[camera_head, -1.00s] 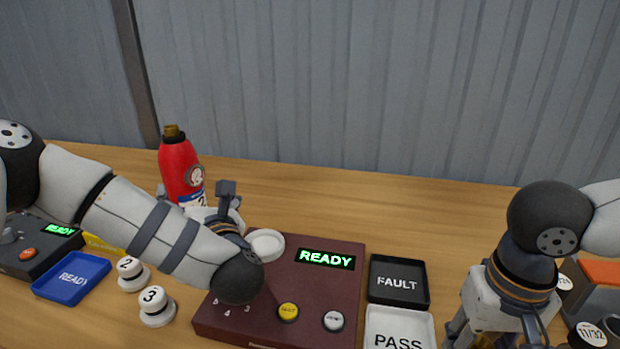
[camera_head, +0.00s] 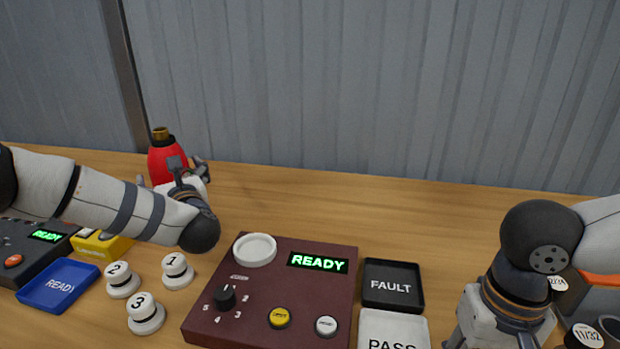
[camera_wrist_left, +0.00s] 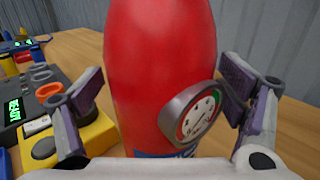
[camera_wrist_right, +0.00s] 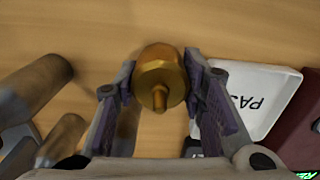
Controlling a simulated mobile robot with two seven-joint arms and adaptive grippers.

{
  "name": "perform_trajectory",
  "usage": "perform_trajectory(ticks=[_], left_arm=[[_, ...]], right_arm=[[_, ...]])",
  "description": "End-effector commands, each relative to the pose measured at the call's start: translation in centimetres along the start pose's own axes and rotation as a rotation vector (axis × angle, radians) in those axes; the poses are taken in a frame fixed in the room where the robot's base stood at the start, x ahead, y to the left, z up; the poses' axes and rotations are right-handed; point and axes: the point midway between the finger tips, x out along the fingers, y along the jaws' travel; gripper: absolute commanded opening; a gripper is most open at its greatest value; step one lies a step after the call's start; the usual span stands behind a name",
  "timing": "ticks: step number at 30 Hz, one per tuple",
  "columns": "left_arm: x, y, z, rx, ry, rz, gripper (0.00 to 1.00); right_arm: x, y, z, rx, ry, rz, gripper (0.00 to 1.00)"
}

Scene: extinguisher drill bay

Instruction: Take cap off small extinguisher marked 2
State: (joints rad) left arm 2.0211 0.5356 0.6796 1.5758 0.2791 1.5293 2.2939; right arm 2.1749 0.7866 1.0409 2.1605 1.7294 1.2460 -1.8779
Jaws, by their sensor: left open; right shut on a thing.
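A red extinguisher (camera_head: 167,158) with a dark collar and a brass top (camera_head: 160,133) stands upright at the back left. It fills the left wrist view (camera_wrist_left: 150,60), with a round gauge (camera_wrist_left: 199,116) on its front. Its label is mostly out of view, so I cannot read a number. My left gripper (camera_wrist_left: 161,82) is open, with one finger on each side of the red body. My right gripper (camera_wrist_right: 160,85) is shut on a brass hexagonal piece (camera_wrist_right: 160,70) with a short stem, over the wood table. In the head view its fingers are hidden below the frame.
A maroon panel (camera_head: 270,292) reading READY, with a white ring (camera_head: 255,249), lies mid-table. Black FAULT (camera_head: 392,300) and white PASS (camera_head: 380,330) trays are right of it. White numbered pieces (camera_head: 122,280) and a blue tray (camera_head: 88,272) lie left.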

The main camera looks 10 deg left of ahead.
Motion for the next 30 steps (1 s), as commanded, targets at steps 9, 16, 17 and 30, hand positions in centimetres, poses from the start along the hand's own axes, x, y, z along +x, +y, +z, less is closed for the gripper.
perform_trajectory(ticks=[9, 16, 17, 30], left_arm=[[0.0, 0.0, 0.2, -0.001, -0.002, -0.001, 0.6], [0.0, 0.0, 0.1, -0.001, -0.001, 0.0, 0.08], [0.0, 0.0, 0.1, -0.001, -0.001, 0.0, 0.02], [0.0, -0.1, 2.2, -0.009, -0.012, 0.001, 0.02]], right_arm=[[-0.1, 0.0, 0.0, 0.0, 0.002, 0.0, 0.04], [-0.1, 0.0, 0.0, 0.0, 0.002, 0.0, 0.04], [-0.1, 0.0, 0.0, 0.0, 0.002, 0.0, 0.04], [-0.7, 0.0, -0.1, 0.0, 0.013, 0.0, 0.04]])
